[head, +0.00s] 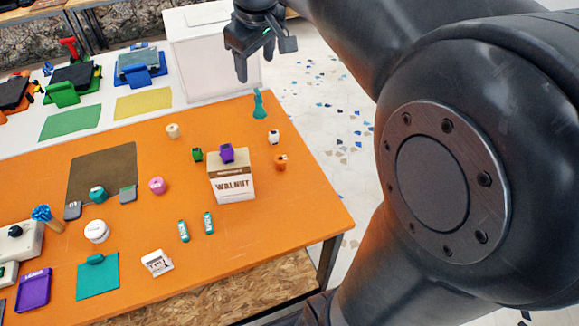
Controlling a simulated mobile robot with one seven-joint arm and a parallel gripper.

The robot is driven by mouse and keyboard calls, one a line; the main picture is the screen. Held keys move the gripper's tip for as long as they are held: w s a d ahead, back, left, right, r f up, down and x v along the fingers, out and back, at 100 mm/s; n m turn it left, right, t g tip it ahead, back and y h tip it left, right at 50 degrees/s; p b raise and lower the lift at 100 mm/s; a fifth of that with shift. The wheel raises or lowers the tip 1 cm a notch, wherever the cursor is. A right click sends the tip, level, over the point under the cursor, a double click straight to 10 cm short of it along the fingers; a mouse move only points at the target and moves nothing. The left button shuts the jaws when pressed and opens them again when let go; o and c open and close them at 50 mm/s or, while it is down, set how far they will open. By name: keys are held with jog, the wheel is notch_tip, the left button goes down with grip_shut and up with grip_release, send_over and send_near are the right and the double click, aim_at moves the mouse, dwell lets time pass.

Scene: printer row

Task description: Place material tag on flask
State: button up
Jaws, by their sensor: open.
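My gripper (242,68) is open and empty, high up at the top middle of the head view, with its fingers pointing down. A small teal flask-shaped object (259,104) stands upright near the far right edge of the orange table, below and right of my gripper in the picture. I cannot tell for sure which object is the material tag. Two small teal labelled pieces (183,231) (208,223) lie near the front middle of the table. Two grey pieces (72,210) (128,194) lie by the brown mat.
A box marked walnut (232,184) with a purple piece (227,153) on top stands mid-table on the orange table (290,221). A white cabinet (205,60) is behind. The table's right front corner is clear.

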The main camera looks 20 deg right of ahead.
jog(key=s+f+m+t, duration=0.1)
jog(key=s+f+m, duration=0.2)
jog(key=s, duration=0.7)
jog(key=s+a+f+m, duration=0.1)
jog(key=s+f+m, duration=0.2)
jog(key=s+f, duration=0.4)
jog(key=s, duration=0.4)
jog(key=shift+a+t, duration=0.15)
jog(key=shift+t, duration=0.25)
